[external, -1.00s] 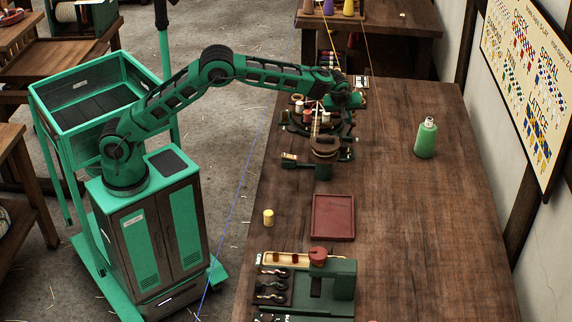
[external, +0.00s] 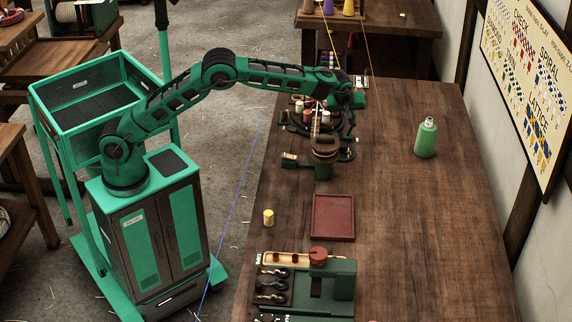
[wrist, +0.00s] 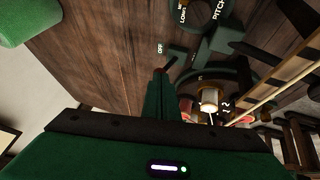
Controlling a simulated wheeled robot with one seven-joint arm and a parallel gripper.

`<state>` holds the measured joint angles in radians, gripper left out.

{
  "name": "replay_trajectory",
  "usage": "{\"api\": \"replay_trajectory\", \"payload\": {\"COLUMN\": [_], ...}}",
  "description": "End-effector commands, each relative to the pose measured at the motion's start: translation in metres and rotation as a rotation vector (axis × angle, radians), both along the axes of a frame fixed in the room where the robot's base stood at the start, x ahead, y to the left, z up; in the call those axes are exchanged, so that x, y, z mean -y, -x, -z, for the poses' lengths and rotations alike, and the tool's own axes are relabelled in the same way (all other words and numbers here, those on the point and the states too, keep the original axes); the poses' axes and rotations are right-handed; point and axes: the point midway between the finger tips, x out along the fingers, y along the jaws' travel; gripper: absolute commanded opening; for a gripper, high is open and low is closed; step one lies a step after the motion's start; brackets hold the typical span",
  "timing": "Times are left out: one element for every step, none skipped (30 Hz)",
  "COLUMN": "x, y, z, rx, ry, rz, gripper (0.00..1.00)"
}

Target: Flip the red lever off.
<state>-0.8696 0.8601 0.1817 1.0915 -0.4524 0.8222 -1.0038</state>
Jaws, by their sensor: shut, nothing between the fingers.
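The green braiding machine (external: 324,170) stands on the long wooden bench, with several bobbins on its round plate. In the wrist view, a white OFF label (wrist: 160,48) lies on the wood beside a short dark green bracket (wrist: 177,55). The red lever is not clearly visible; a small dark reddish piece shows by the fingertips, but I cannot tell whether it is the lever. My gripper (wrist: 158,74) is shut and empty, its fingertips close to the OFF label and bracket. In the external view my gripper (external: 351,122) points down at the machine's right side; contact cannot be told.
A dial marked PITCH (wrist: 207,12) is near the label. A green bottle (external: 426,138) stands to the right on the bench. A red tray (external: 333,217), a yellow spool (external: 268,217) and a green fixture (external: 333,278) lie nearer. The bench's right side is mostly clear.

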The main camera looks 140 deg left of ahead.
Motion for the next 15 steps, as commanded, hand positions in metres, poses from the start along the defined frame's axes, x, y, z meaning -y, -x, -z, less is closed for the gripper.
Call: {"api": "replay_trajectory", "payload": {"x": [0.001,0.002,0.003,0.005,0.006,0.008,0.009,0.010,0.011,0.012,0.014,0.015,0.015,0.016,0.017], "y": [-0.004,-0.007,-0.010,-0.013,-0.016,-0.020,-0.022,-0.024,-0.028,-0.030,-0.033,-0.035,-0.037,-0.038,-0.040], "z": [-0.007,-0.012,-0.018,-0.022,-0.027,-0.034,-0.039,-0.044,-0.050,-0.055,-0.059,-0.064,-0.067,-0.071,-0.074], "rx": [0.002,0.002,0.003,0.003,0.003,0.004,0.004,0.004,0.003,0.003,0.003,0.004,0.004,0.004,0.003], "ry": [-0.003,-0.004,-0.005,-0.005,-0.006,-0.006,-0.006,-0.008,-0.008,-0.008,-0.008,-0.008,-0.008,-0.007,-0.009], "rz": [0.002,0.002,0.002,0.002,0.002,0.001,0.001,0.002,0.002,0.002,0.002,0.002,0.002,0.000,0.000], "gripper": [0.00,0.00,0.00,0.00,0.00,0.00,0.00,0.00,0.00,0.00,0.00,0.00,0.00,0.00,0.00]}}
